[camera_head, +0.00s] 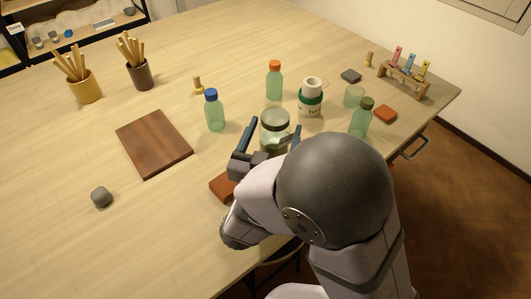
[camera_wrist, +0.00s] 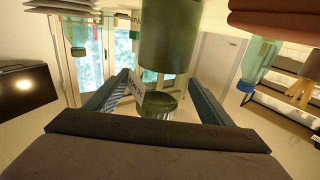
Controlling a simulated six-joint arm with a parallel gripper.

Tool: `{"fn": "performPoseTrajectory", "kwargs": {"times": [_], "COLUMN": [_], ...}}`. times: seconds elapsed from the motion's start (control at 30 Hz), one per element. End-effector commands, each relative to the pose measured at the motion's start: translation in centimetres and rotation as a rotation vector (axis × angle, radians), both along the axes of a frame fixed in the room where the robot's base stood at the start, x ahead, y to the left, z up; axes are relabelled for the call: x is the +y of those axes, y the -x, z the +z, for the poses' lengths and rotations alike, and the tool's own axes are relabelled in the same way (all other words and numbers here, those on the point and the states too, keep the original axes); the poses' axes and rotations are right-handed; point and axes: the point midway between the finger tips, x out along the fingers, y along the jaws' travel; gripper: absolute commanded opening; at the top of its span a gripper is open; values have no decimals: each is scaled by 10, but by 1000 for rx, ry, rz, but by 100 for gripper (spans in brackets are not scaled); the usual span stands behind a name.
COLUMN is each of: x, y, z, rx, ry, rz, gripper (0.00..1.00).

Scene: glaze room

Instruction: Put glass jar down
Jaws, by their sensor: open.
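The glass jar (camera_head: 275,121) is pale green with a round top. In the head view it is upright on the table side nearest my arm, between other bottles. My gripper (camera_head: 272,132) is open, with one dark finger left of the jar and one right of it. In the wrist view, which looks upside down, a green glass body (camera_wrist: 170,38) and a ribbed round piece below it lie between the spread fingers (camera_wrist: 159,80). No finger clearly presses on the glass. My arm hides the jar's lower part, so its contact with the table cannot be seen.
A brown board (camera_head: 153,143) lies left. The front-left table is mostly clear.

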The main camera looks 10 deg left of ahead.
Motion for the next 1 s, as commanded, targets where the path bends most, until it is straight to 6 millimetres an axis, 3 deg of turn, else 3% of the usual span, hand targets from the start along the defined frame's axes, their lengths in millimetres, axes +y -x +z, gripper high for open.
{"fn": "performPoseTrajectory", "kwargs": {"times": [0.6, 1.0], "x": [15, 18], "y": [90, 114], "z": [-2, 0], "rx": [0, -1], "ry": [0, 0], "rz": [6, 1], "gripper": [75, 75]}}
